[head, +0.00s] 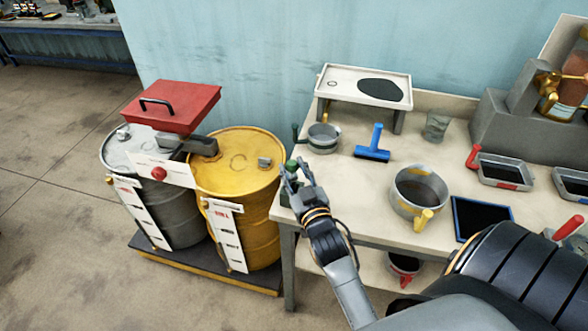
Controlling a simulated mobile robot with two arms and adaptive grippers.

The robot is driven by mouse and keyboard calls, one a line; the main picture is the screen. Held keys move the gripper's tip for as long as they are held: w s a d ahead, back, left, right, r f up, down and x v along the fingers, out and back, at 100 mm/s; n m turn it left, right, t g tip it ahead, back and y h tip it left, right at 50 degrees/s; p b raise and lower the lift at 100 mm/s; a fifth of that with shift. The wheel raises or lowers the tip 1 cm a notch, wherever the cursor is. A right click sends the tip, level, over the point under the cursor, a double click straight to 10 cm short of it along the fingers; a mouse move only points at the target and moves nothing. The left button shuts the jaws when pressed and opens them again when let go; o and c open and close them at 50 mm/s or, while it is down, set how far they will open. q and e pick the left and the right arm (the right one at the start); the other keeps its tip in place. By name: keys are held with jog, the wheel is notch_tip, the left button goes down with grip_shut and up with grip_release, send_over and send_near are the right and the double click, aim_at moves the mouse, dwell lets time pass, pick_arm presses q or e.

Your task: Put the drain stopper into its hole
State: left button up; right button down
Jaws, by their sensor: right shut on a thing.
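My right gripper (294,174) is above the left front corner of the workbench, shut on a small dark green knob-like piece (291,163). This may be the drain stopper; the fingers hide most of it. A raised white stand (346,90) at the back of the bench has a large dark oval opening (380,89) and a small ring-shaped mark or hole (332,83). I cannot tell which of these, if either, is the stopper's hole. The gripper is in front of the stand, well apart from it. My left gripper is not in view.

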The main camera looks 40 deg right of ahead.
aim_at(294, 181)
jog(key=shift+f+b, duration=1.4)
jog(key=shift+f, duration=0.6)
jog(key=c, duration=0.9)
grip_release()
jog(key=shift+o, duration=0.2)
notch_tip(294, 181, up, 10)
jog(key=shift+r, duration=0.1)
